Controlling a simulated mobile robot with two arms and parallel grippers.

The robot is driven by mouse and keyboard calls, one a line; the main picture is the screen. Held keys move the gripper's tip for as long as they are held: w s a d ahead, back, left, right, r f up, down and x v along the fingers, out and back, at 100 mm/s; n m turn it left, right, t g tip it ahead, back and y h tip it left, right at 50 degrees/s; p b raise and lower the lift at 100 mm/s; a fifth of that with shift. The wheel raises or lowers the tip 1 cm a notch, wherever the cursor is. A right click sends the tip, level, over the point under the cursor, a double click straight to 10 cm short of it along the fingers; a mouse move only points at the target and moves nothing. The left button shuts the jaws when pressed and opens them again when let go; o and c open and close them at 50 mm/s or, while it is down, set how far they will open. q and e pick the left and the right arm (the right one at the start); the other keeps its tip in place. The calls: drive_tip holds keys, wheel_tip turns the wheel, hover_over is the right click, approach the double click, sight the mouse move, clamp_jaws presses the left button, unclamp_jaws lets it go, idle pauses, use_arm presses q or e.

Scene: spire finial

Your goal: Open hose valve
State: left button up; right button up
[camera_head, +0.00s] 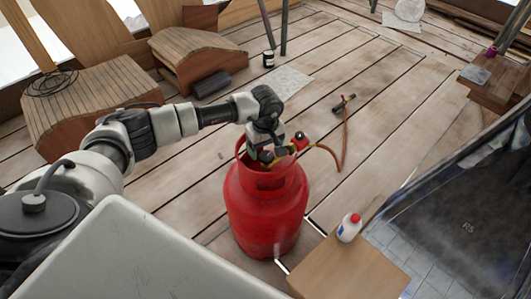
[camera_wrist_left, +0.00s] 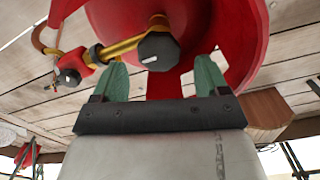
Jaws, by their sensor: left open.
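A red gas cylinder (camera_head: 265,210) stands upright on the plank floor. My left gripper (camera_head: 265,158) is at its top collar. In the left wrist view the two green fingers of the gripper (camera_wrist_left: 161,68) are apart, with nothing gripped. A black faceted knob (camera_wrist_left: 158,51) on a brass fitting (camera_wrist_left: 122,47) shows between and just beyond the fingertips; contact cannot be told. A red valve body (camera_wrist_left: 83,60) with a smaller black knob (camera_wrist_left: 70,77) sits left of the fingers. The red valve also shows in the head view (camera_head: 300,141), beside the collar. My right gripper is out of view.
An orange hose (camera_head: 344,150) runs from the valve to a torch (camera_head: 344,103) on the floor. A white bottle with a red cap (camera_head: 349,228) stands on a wooden box (camera_head: 345,265) right of the cylinder. Wooden benches (camera_head: 90,105) stand at left. The floor beyond the cylinder is mostly free.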

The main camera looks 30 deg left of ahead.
use_arm(q)
drive_tip(key=shift+f, duration=1.05)
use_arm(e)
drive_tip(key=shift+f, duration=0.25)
use_arm(q)
drive_tip(key=c, duration=0.9)
